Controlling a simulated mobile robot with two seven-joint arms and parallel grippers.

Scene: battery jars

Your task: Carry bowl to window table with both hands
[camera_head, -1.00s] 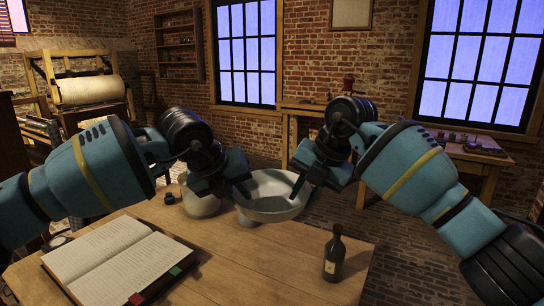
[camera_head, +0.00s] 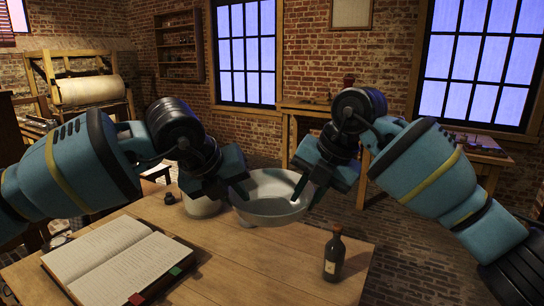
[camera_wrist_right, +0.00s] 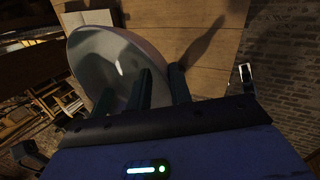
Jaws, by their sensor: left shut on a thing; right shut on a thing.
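A pale grey-white bowl (camera_head: 270,185) is held between my two grippers near the far edge of the wooden table (camera_head: 240,262). My left gripper (camera_head: 240,190) is shut on its left rim, and my right gripper (camera_head: 307,188) is shut on its right rim. In the right wrist view, the bowl (camera_wrist_right: 105,55) shows with its wall between the fingers of my right gripper (camera_wrist_right: 162,85). The bowl looks raised over the tabletop, though its underside is partly hidden. A side table (camera_head: 490,157) stands under the right window.
An open book (camera_head: 110,262) lies at the near left and a dark bottle (camera_head: 334,255) stands at the near right. A white jar (camera_head: 203,205) and a small dark inkwell (camera_head: 169,198) are left of the bowl. Brick floor (camera_head: 420,245) lies open to the right.

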